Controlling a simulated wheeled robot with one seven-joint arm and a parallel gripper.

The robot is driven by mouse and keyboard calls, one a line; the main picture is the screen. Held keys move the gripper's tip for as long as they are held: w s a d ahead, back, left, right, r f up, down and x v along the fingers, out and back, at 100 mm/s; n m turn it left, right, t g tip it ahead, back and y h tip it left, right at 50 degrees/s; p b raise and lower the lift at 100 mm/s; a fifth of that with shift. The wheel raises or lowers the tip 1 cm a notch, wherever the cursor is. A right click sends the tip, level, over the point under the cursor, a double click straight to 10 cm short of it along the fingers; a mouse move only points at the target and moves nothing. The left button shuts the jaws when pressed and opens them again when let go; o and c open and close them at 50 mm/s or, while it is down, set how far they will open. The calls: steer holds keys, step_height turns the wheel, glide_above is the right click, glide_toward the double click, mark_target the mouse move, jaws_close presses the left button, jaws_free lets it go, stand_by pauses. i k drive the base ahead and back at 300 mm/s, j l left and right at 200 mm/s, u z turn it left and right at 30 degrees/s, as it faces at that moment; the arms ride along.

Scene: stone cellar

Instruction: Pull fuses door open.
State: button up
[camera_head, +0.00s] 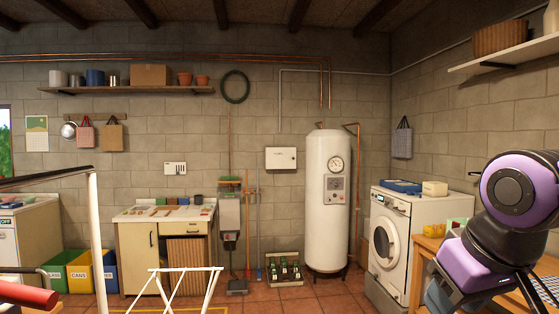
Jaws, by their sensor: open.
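A closed white wall box (281,158) hangs on the block wall near the middle, left of the water heater. It has a small dark mark at its upper left and a small dark knob at its right edge. I take its front to be the fuses door, but its label is too small to read. My purple and dark grey arm is at the lower right, close to the camera. My gripper (487,297) is at its lower end, partly cut off by the frame, open and far from the box.
A white water heater (326,205) stands right of the box. A bottle crate (285,271) is on the floor below the box. A white drying rack (186,272) stands in front, left of centre. A washing machine (392,238) and wooden table (428,250) are at right.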

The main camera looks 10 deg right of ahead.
mark_target(276, 158)
steer(key=i+z, duration=0.15)
steer(key=z, duration=0.25)
steer(key=i, duration=5.15)
steer(key=i+u, duration=0.1)
steer(key=i, duration=0.4)
steer(key=i+l, duration=0.15)
steer(key=i, duration=0.3)
steer(key=i+l+u, duration=0.15)
steer(key=i, duration=0.35)
